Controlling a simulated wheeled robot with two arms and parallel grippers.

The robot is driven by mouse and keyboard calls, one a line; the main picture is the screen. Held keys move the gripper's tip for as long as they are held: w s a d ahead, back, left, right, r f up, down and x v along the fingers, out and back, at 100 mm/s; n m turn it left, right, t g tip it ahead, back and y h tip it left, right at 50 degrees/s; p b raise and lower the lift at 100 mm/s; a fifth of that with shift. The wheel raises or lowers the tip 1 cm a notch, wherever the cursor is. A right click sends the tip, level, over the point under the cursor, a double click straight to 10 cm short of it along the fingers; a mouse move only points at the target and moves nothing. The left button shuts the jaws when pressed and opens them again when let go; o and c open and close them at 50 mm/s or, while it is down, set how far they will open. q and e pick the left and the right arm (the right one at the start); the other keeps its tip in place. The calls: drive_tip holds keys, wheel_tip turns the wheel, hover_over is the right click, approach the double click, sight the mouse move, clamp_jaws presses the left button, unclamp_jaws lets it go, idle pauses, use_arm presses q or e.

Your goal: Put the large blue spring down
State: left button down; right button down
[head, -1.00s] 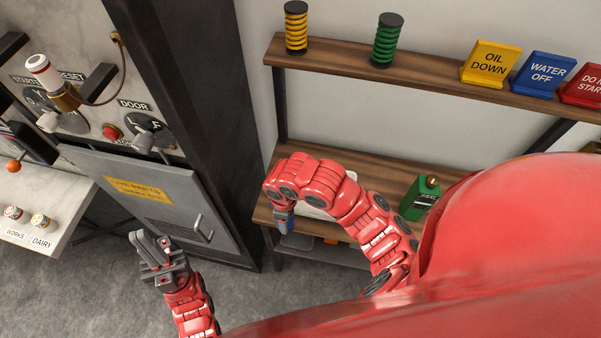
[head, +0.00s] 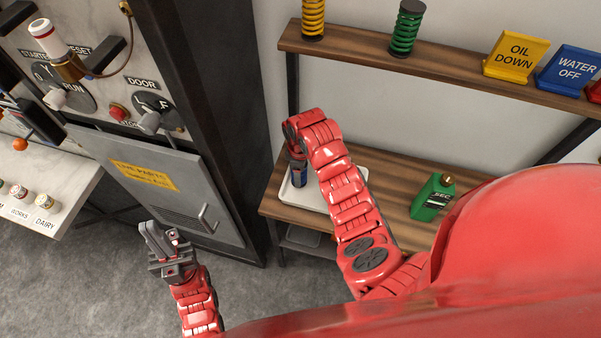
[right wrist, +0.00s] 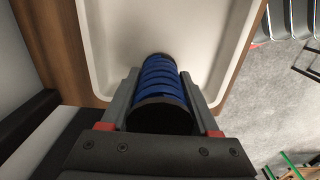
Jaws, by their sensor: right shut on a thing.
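The large blue spring (right wrist: 160,75), with dark end caps, is between the two fingers of my right gripper (right wrist: 158,98), which is shut on it. In the head view the spring (head: 299,174) is upright under my right wrist, over the left part of a white tray (head: 318,201). The tray (right wrist: 104,60) lies beyond the spring's far end in the right wrist view; I cannot tell whether they touch. My right fingers are mostly hidden by the wrist in the head view. My left gripper (head: 163,240) is open and empty, in front of the grey cabinet door.
The tray sits on a wooden shelf (head: 385,185) with a green bottle (head: 433,198) to its right. The upper shelf (head: 445,78) holds a yellow spring (head: 313,18), a green spring (head: 407,28) and signs. A dark post (head: 205,110) stands left of the shelves.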

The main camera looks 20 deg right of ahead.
drive_tip(key=shift+f, duration=0.15)
drive_tip(key=shift+f+b, duration=0.3)
drive_tip(key=shift+b, duration=0.05)
drive_tip(key=shift+c, duration=0.6)
unclamp_jaws()
drive_tip(key=shift+r, duration=0.1)
drive_tip(key=shift+s, duration=0.1)
